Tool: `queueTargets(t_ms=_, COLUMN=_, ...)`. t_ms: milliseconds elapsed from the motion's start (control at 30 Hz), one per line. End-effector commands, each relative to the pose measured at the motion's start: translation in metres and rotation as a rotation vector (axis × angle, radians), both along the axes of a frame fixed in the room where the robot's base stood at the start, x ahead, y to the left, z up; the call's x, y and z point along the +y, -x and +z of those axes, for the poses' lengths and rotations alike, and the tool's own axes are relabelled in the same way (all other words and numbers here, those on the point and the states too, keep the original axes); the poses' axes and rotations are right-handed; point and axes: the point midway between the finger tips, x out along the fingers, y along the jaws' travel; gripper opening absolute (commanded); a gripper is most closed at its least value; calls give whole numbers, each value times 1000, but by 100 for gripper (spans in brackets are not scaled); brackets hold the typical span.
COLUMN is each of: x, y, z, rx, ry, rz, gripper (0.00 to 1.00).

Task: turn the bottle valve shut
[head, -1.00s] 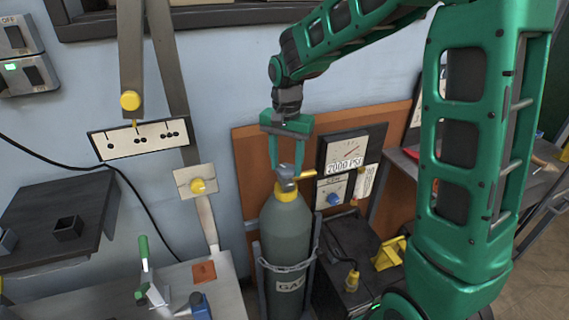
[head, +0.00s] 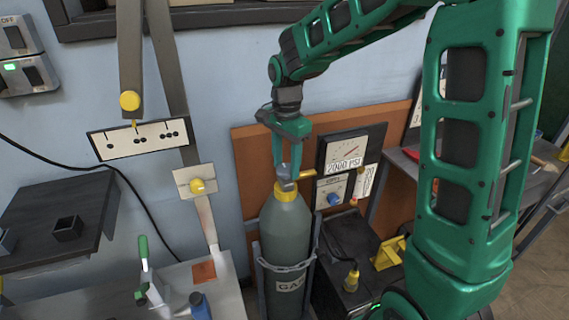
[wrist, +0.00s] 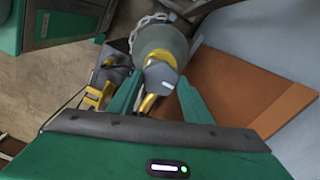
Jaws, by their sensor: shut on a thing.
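The grey-green gas bottle (head: 285,235) stands upright in a chained stand, with a yellow collar at its neck. The grey bottle valve (head: 285,176) sits on top, with a yellow outlet pointing right. My gripper (head: 285,166) is above the bottle, pointing down, its fingers shut on the valve. In the wrist view the valve (wrist: 159,76) lies between the two green fingers of my gripper (wrist: 158,92). The fingers hide part of the valve in the head view.
A gauge panel reading 2000 PSI (head: 347,153) is on the wall right of the valve. A dark box (head: 345,240) stands right of the bottle. A workbench (head: 225,285) with tools is at the left.

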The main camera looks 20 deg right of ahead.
Motion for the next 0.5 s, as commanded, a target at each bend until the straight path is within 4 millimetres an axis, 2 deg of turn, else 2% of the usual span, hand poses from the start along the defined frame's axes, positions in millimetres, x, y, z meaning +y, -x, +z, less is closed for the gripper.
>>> queueTargets(t_ms=233, x=4, y=-4, z=2, rx=-12, ry=-5, rz=9, gripper=22)
queueTargets(t_ms=267, x=4, y=-4, z=2, rx=-12, ry=-5, rz=9, gripper=52)
queueTargets(t_ms=300, x=4, y=-4, z=2, rx=-12, ry=-5, rz=8, gripper=62)
queueTargets(t_ms=500, x=2, y=-2, z=1, rx=-7, ry=-3, rz=5, gripper=63)
